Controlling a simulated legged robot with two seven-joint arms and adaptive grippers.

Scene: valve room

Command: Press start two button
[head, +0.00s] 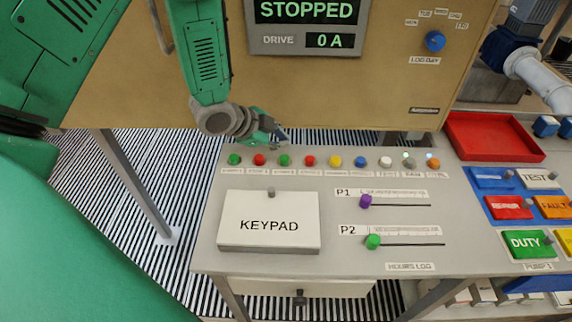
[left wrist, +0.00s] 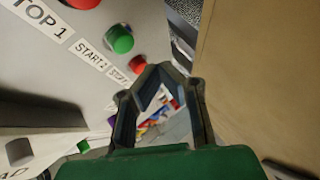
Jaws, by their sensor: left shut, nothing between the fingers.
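The start 2 button is a green round knob (head: 284,160), third from the left in the button row along the panel's back edge. In the left wrist view it is the green button (left wrist: 119,39) beside a label reading START 2. My left gripper (head: 280,134) is shut and empty, just behind and above this button, apart from it as far as I can tell. In the left wrist view its closed fingertips (left wrist: 160,72) lie right of the green button, near a red button (left wrist: 138,62). My right gripper is not in view.
The cabinet (head: 330,90) with a STOPPED display stands close behind the row. A red stop button (head: 259,159) and another red one (head: 309,160) flank start 2. The keypad box (head: 270,220) and two sliders lie in front. A red tray (head: 492,138) is at right.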

